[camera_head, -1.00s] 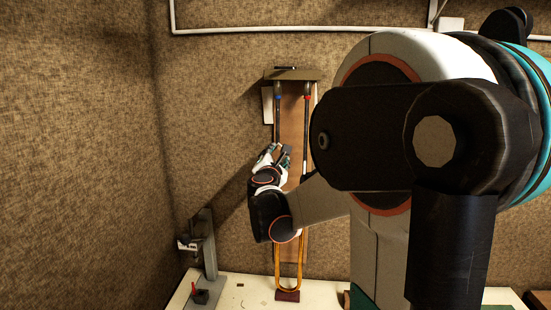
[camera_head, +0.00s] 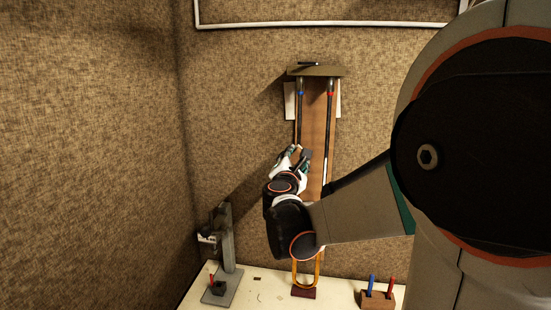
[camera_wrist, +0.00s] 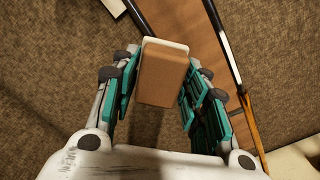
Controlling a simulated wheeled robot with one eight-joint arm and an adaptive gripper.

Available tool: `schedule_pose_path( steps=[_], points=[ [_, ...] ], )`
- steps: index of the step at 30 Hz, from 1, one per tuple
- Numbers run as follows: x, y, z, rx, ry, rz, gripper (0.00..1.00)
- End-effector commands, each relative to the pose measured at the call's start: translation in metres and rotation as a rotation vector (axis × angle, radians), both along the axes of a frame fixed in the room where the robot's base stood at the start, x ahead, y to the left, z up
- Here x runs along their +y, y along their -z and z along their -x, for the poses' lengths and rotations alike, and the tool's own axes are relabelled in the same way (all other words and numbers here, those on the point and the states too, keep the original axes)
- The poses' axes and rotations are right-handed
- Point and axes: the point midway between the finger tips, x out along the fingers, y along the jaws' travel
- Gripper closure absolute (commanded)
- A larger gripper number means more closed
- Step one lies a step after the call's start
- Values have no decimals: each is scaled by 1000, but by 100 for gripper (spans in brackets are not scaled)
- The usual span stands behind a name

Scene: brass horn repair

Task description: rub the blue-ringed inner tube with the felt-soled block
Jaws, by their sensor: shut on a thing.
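In the wrist view my gripper (camera_wrist: 163,92) is shut on the felt-soled block (camera_wrist: 163,78), a brown block with a pale sole along its far edge. In the head view my gripper (camera_head: 296,158) is in front of the blue-ringed inner tube (camera_head: 299,120), the left of two upright tubes, below its blue ring. In the wrist view a dark tube (camera_wrist: 138,17), seemingly this one, runs behind the block. I cannot tell whether the sole touches it. The ring is out of the wrist view.
The red-ringed tube (camera_head: 329,115) stands close on the right, before a brown board (camera_head: 316,130). A bracket (camera_head: 318,71) tops both tubes. A brass bow (camera_head: 305,277) is below. The bench (camera_head: 335,290) holds a grey stand (camera_head: 227,240) and a wooden holder (camera_head: 377,299).

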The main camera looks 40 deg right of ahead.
Motion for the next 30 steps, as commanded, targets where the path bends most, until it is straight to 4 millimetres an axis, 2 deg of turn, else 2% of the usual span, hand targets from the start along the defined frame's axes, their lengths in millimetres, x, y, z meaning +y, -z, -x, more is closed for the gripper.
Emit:
schedule_pose_path(
  steps=[14,24,30],
  points=[
    [5,0,4,0,-1,0,78],
    [24,0,21,0,-1,0,78],
    [26,0,22,0,-1,1,78]
  ],
)
